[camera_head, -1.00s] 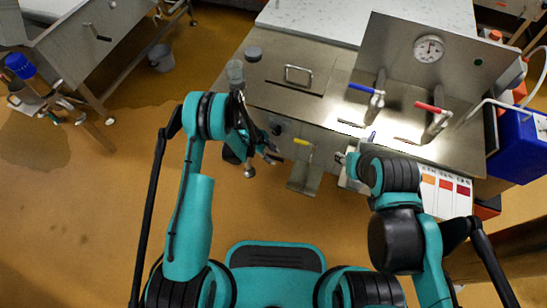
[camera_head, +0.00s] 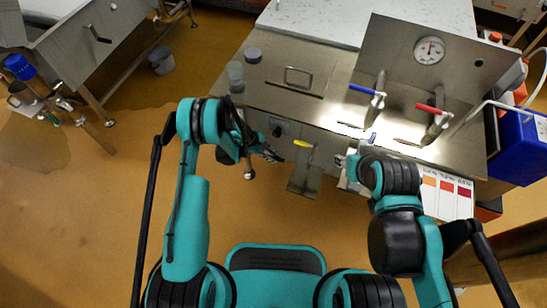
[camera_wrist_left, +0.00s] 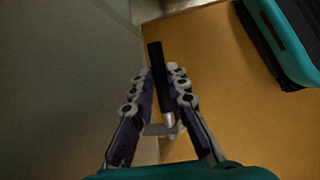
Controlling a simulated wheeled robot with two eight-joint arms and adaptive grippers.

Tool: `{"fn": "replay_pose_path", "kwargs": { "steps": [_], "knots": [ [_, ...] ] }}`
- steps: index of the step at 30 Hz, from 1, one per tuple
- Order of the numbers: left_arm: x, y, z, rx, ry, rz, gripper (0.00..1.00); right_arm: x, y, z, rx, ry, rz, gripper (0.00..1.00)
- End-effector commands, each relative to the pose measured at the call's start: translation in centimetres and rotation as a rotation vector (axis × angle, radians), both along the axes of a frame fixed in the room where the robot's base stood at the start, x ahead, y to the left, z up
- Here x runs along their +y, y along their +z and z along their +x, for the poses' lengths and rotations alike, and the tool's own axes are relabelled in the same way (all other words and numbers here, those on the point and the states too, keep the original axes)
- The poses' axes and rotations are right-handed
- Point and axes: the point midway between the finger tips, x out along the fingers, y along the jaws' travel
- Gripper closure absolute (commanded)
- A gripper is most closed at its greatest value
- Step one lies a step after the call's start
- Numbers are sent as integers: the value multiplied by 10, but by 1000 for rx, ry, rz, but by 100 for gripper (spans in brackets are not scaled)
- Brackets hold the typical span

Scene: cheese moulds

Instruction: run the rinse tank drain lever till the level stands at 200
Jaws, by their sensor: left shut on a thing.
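My left gripper (camera_head: 271,154) is at the front of the steel counter, left of a yellow-handled lever (camera_head: 303,143). In the left wrist view the left gripper (camera_wrist_left: 167,88) is shut on a black bar-shaped handle (camera_wrist_left: 157,62) with a bright metal shaft (camera_wrist_left: 168,119) below it. The handle stands between the two fingers. In the head view the gripper hides this handle. I cannot tell from its look whether it is the drain lever. My right gripper (camera_head: 346,161) is by the counter's front edge; its fingers are too small to judge. No level reading is legible.
A round dial (camera_head: 429,50) is on the steel back panel, above a blue-handled tap (camera_head: 364,89) and a red-handled tap (camera_head: 430,109). A blue box (camera_head: 519,148) is at right. A steel vat (camera_head: 90,40) and grey bucket (camera_head: 161,61) stand left. Floor between is clear.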

Motion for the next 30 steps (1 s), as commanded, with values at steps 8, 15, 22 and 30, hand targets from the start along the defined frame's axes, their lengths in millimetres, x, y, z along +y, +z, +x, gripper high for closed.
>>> {"fn": "replay_pose_path", "kwargs": {
  "steps": [8,15,22,30],
  "knots": [
    [13,14,4,88,1,-273,100,0,0,0,0,0,0,60],
    [13,17,4,99,-1,-309,100,0,0,0,0,0,0,60],
    [13,17,4,99,-1,-308,64,0,0,0,0,0,0,60],
    [14,17,4,99,-1,-307,64,0,0,0,0,0,0,60]
  ]
}}
